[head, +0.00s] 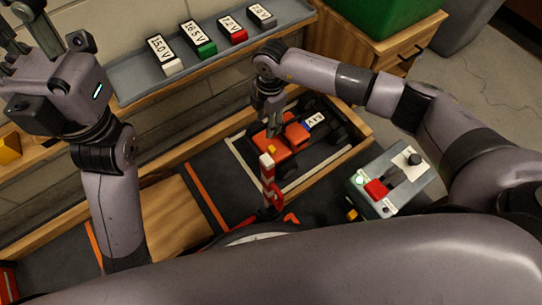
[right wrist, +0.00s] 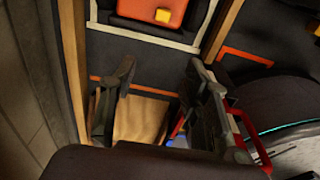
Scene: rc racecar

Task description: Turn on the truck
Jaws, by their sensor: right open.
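The orange truck (head: 290,138) with dark wheels sits in a white-outlined bay. A yellow button-like block (head: 271,149) is on its near left part, and a blue piece with a white label (head: 314,121) is at its right. My right gripper (head: 272,127) is over the truck's left side, pointing down. In the right wrist view its fingers (right wrist: 160,85) are wide apart and empty. There the truck's orange body (right wrist: 140,8) and yellow block (right wrist: 162,16) are at the top edge, beyond the fingers. My left gripper (head: 26,28) is raised at the upper left, its fingers apart and empty.
A grey shelf (head: 128,88) at the back holds several labelled battery blocks. A grey control box (head: 408,190) with a red part stands right of the bay. A red-and-white upright object (head: 267,172) is in front of the truck. Wooden edges border the bay.

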